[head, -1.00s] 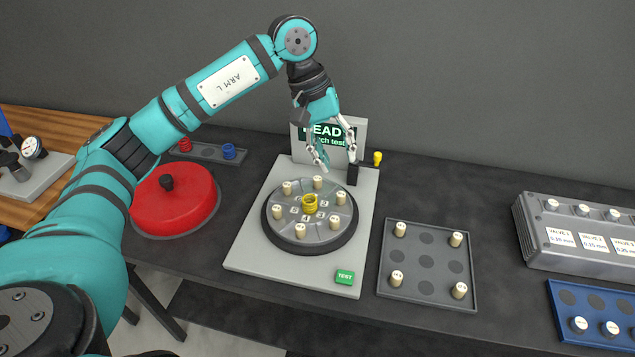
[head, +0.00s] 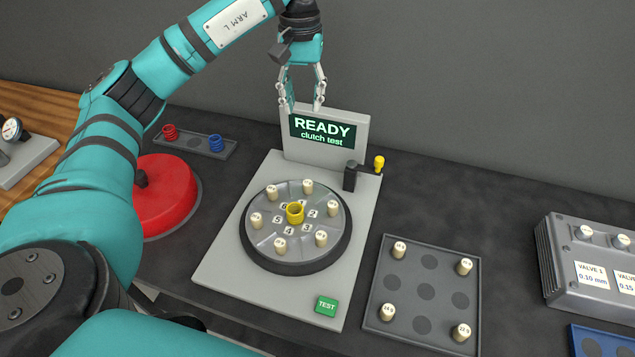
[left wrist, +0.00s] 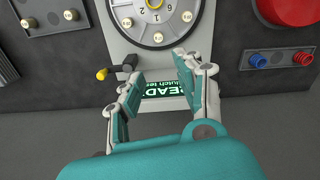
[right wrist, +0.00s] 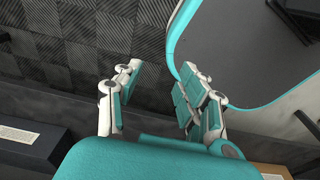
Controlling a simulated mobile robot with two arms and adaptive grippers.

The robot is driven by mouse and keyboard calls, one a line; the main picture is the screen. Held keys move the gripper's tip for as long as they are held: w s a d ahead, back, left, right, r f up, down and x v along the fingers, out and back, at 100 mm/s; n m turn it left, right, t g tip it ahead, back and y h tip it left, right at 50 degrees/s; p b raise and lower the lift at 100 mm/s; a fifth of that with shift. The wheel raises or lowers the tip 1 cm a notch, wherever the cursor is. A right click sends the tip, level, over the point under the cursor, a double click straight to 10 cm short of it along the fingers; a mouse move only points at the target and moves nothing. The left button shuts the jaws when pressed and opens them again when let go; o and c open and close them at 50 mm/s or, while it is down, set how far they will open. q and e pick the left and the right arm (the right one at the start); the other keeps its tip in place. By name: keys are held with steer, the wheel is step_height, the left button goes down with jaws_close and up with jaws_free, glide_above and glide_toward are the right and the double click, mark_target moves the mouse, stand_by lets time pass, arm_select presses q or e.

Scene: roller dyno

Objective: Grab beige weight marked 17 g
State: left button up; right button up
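Several beige weights stand upright on the round grey turntable (head: 268,236), around a yellow hub (head: 295,212); one beige weight (head: 308,186) is at its back. More beige weights stand in the corners of the grey tray (head: 408,267), one (head: 465,266) at its back right. The printed marks are too small to read, so I cannot tell which is 17 g. My left gripper (head: 303,106) is open and empty, in front of or above the READY screen. It also shows open in the left wrist view (left wrist: 156,72). My right gripper (right wrist: 155,82) is open and empty, away from the weights.
The READY screen (head: 323,132) stands behind the turntable, with a yellow-knobbed lever (head: 379,162) beside it. A green TEST button (head: 326,306) is at the front. A red disc (head: 165,195) lies left, a valve box (head: 600,262) right. The dark table behind the tray is clear.

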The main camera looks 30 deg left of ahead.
arm_select(q)
steer(key=b, duration=0.4)
glide_above(308, 183)
step_height(308, 183, down, 5)
arm_select(e)
step_height(308, 183, down, 7)
steer(key=s+b, duration=0.2)
arm_select(q)
steer(key=f+p, duration=0.1)
steer(key=f, duration=0.5)
steer(key=f+p, duration=0.1)
steer(key=f, duration=0.5)
steer(key=shift+a+f+p, duration=0.2)
steer(key=shift+f+p, duration=0.05)
steer(key=shift+p, duration=0.15)
steer(key=shift+f, duration=0.5)
steer(key=shift+f+p, duration=0.35)
step_height(308, 183, down, 4)
steer(key=shift+d+r+p, duration=0.15)
steer(key=shift+r+p, duration=0.05)
steer(key=shift+p, duration=0.6)
steer(key=shift+f, duration=0.45)
arm_select(e)
steer(key=r, duration=0.5)
steer(key=shift+w, duration=0.2)
